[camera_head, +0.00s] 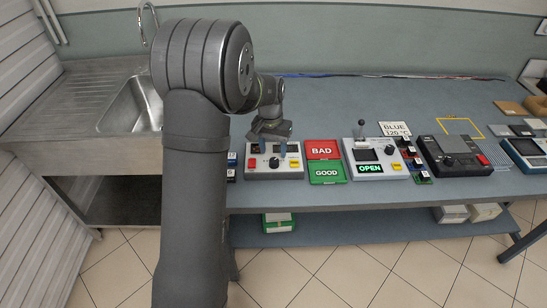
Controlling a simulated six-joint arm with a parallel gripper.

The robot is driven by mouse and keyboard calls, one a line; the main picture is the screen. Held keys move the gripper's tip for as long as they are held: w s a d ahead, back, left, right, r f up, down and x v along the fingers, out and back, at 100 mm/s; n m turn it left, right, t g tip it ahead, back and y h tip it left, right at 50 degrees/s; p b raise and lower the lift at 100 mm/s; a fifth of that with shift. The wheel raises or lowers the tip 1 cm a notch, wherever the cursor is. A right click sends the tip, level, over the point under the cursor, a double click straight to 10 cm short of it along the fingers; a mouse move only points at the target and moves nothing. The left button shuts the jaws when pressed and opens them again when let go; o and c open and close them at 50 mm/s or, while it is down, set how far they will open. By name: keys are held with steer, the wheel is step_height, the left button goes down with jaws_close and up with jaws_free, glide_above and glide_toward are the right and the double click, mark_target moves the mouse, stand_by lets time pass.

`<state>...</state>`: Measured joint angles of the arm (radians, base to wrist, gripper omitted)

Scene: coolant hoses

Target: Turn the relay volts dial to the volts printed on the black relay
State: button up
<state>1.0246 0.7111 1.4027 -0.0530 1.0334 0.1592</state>
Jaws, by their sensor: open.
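My gripper (269,146) is open and points down over the white control box (248,173) left of the BAD and GOOD signs. The box carries a small dark round knob (274,162), a red button and a yellow button. The gripper hides part of the box top, and I cannot tell whether it touches the knob. A second white box (375,154) has a lever, a dark knob (389,150) and a green OPEN display. The dial labels are too small to read, so I cannot tell which is relay volts. Small dark blocks (415,165) stand beside the second box; no volts print is readable.
The red BAD sign (322,149) and green GOOD sign (327,172) lie between the two boxes. A card reading BLUE 120 °C (394,129) stands behind. A black device (453,157) is farther right. A sink (135,105) is at left. The back middle of the bench is clear.

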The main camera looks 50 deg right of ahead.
mark_target(274, 160)
steer(key=shift+s+f, duration=0.1)
steer(key=shift+f, duration=2.05)
steer(key=shift+c, duration=0.4)
steer(key=c, duration=0.9)
